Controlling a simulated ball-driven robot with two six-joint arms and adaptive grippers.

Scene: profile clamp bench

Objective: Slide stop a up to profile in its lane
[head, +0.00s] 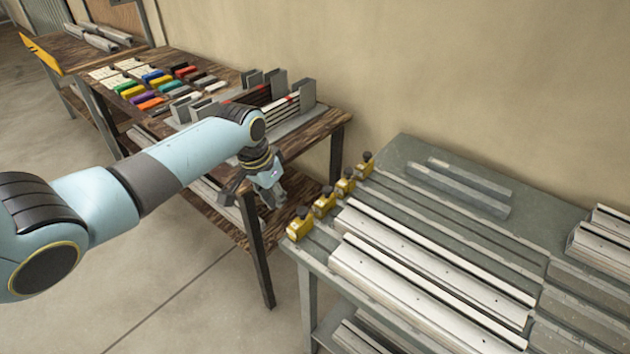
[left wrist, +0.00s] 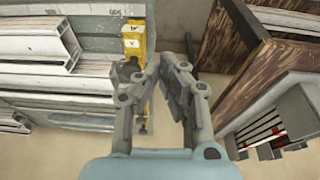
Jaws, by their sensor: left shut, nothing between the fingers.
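Several yellow stops stand in a row along the left end of the grey bench, the nearest stop (head: 300,226) at its front corner. In the left wrist view a yellow stop (left wrist: 132,32) carries white labels; one mark looks like an A, but I cannot tell surely which stop is stop a. Long pale profiles lie to the right of the stops: a front profile (head: 415,290) and one behind it (head: 440,255). My left gripper (head: 272,194) is shut and empty, left of the stops and apart from them. My right gripper is not in view.
A wooden table (head: 335,120) with colored blocks and a grey rack stands left of the bench (head: 405,150), with a gap between. Grey bars (head: 470,185) lie at the back of the bench. More profiles (head: 605,240) sit at the right edge.

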